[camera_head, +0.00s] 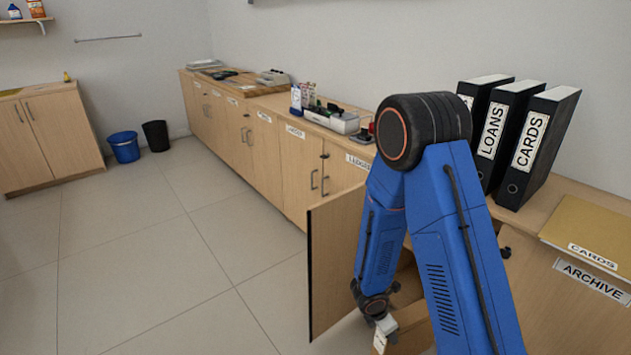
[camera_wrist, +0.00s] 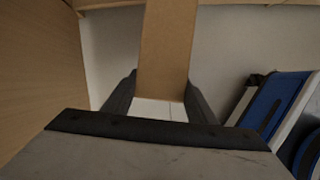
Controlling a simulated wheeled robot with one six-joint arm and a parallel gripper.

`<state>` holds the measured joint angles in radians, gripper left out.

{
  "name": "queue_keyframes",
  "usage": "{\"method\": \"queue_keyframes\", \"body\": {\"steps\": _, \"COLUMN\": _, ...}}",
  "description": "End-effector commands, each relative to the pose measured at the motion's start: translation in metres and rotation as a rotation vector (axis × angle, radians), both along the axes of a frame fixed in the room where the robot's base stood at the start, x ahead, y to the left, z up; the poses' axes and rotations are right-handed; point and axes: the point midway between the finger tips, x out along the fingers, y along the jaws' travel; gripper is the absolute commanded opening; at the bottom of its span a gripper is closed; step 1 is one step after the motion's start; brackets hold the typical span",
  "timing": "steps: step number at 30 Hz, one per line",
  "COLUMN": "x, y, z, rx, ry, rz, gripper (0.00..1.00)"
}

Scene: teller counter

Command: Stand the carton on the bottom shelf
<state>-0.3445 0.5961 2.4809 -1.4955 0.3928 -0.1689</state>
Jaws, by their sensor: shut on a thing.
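The carton (camera_wrist: 166,45) is a plain brown upright box face in the wrist view, between the two dark fingers of my gripper (camera_wrist: 160,92). The gripper is shut on it. In the head view my gripper (camera_head: 384,324) is low at the open cupboard, beside its open door (camera_head: 336,262). Brown surfaces show around it there, but my arm covers much of them, and I cannot tell carton from cupboard with certainty. The bottom shelf cannot be made out clearly. A wood panel (camera_wrist: 35,70) stands close on the left in the wrist view.
A drawer labelled ARCHIVE (camera_head: 592,280) is at the right. A row of closed cupboards (camera_head: 275,165) runs along the wall. The tiled floor (camera_head: 170,270) at left is clear.

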Motion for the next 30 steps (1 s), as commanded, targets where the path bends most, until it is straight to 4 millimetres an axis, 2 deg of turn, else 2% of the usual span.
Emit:
{"method": "queue_keyframes", "body": {"steps": 17, "x": 0.048, "y": -0.016, "z": -0.004, "rx": 0.001, "ry": -0.003, "rz": -0.511, "gripper": 0.00}}
{"method": "queue_keyframes", "body": {"steps": 23, "x": 0.073, "y": -0.024, "z": -0.006, "rx": 0.002, "ry": -0.002, "rz": -0.779, "gripper": 0.00}}
{"method": "queue_keyframes", "body": {"steps": 30, "x": 0.113, "y": -0.038, "z": -0.009, "rx": 0.002, "ry": 0.000, "rz": -1.217, "gripper": 0.00}}
